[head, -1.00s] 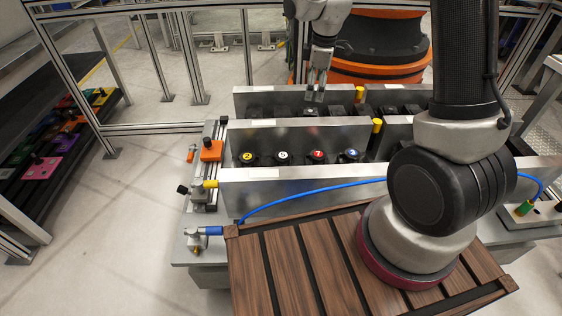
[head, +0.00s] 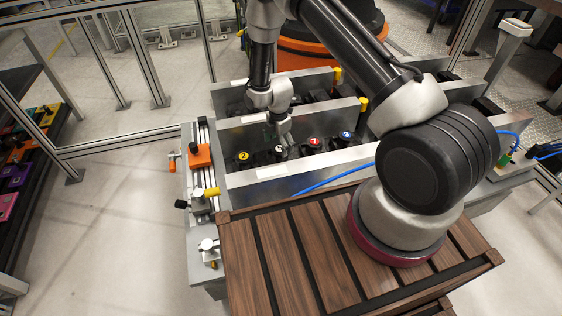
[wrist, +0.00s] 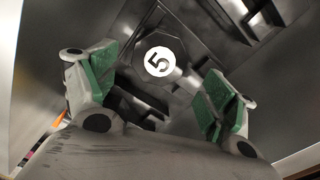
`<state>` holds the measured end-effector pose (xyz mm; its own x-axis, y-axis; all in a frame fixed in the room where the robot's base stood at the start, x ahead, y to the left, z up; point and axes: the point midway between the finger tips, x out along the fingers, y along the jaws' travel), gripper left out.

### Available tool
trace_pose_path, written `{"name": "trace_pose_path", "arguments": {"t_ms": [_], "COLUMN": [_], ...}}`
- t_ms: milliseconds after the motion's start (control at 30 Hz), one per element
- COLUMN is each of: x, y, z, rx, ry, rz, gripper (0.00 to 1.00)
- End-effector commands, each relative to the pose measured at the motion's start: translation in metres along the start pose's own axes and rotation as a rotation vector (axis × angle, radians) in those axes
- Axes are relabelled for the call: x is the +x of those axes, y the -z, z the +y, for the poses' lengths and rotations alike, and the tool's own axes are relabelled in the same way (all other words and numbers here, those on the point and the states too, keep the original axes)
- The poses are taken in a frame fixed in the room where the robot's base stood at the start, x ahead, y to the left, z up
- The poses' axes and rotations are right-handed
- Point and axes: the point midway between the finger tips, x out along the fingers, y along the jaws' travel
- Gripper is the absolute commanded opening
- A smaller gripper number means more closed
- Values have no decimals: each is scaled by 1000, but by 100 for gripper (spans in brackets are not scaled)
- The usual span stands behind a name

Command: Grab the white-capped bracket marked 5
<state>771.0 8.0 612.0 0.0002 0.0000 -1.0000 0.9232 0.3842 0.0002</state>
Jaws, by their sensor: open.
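The white-capped bracket marked 5 (wrist: 159,61) is a dark part with a round white cap. In the wrist view it shows between and beyond my two green-padded fingers, tilted in the picture. In the head view it (head: 279,150) sits in the front row of the metal bin, between the yellow-capped and red-capped parts. My gripper (wrist: 163,97) is open and empty in the wrist view. In the head view my gripper (head: 285,144) is over the white cap and partly covers it. I cannot tell whether the fingers touch the bracket.
A yellow-capped part marked 2 (head: 243,156) is left of it; a red-capped part (head: 314,141) and a blue-capped part (head: 346,135) are right. Metal walls (head: 290,178) stand close in front and behind. An orange block (head: 200,156) is at the left.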

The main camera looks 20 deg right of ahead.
Motion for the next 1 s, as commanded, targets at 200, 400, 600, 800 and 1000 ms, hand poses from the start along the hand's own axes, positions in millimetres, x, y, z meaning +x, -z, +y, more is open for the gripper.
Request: {"name": "trace_pose_path", "arguments": {"t_ms": [200,400,600,800,1000], "x": [35,47,47,47,47], "y": [0,0,0,0,0], "z": [2,3,3,3,3], "rx": [1,1,1,2,2], "ry": [3,0,0,0,0], "rz": [0,0,0,0,0], "gripper": [84,84,79,42,6]}}
